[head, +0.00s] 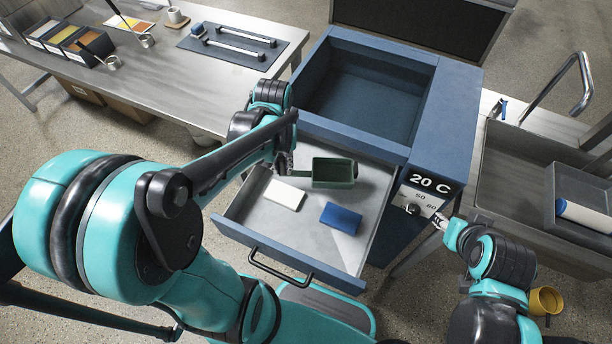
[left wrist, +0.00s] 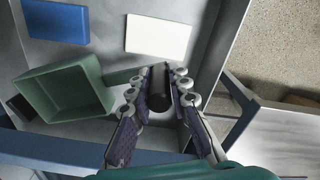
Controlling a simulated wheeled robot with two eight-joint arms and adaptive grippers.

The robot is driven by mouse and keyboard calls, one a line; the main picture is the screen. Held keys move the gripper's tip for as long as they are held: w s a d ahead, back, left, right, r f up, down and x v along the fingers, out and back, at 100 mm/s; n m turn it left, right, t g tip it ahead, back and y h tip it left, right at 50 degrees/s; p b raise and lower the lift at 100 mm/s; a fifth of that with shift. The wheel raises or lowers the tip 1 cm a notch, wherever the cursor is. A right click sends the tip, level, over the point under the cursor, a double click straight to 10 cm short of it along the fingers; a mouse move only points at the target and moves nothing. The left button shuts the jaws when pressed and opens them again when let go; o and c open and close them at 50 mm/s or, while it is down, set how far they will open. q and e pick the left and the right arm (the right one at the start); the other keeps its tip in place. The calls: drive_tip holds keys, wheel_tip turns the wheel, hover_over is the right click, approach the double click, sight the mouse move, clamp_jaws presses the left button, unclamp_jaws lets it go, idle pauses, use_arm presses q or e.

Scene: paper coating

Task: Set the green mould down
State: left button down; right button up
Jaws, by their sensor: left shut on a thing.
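The green mould (head: 334,172) is an open box with a side handle, in or just above the open drawer (head: 290,235). In the left wrist view the mould (left wrist: 62,92) shows at the left, with its handle reaching toward my fingers. My left gripper (head: 285,166) is shut on that handle; its fingers (left wrist: 162,78) also show in the wrist view. The mould looks level. I cannot tell whether its underside touches the drawer floor. My right gripper (head: 440,222) is by the dial on the cabinet front, small and partly hidden by its own arm.
A white block (head: 284,195) and a blue block (head: 341,218) lie on the drawer floor in front of the mould. The blue cabinet (head: 432,120) has a deep open basin and a "20 C" display. A steel sink (head: 520,160) stands right; a metal table (head: 150,85) stands left.

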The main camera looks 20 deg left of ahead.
sight(318, 168)
use_arm(q)
drive_tip(key=w+f, duration=0.1)
drive_tip(key=w, duration=0.1)
drive_tip(key=w+d+f+b, duration=0.1)
drive_tip(key=w+f, duration=0.1)
drive_tip(key=w, duration=0.1)
drive_tip(key=w+f+b, duration=0.1)
drive_tip(key=w, duration=0.1)
drive_tip(key=shift+w+d+f, duration=0.25)
drive_tip(key=shift+d+f, duration=0.15)
wheel_tip(318, 168, down, 4)
drive_tip(key=shift+w+f+b, duration=0.1)
drive_tip(key=shift+b, duration=1.15)
drive_tip(key=c, duration=1.8)
unclamp_jaws()
drive_tip(key=o, duration=0.4)
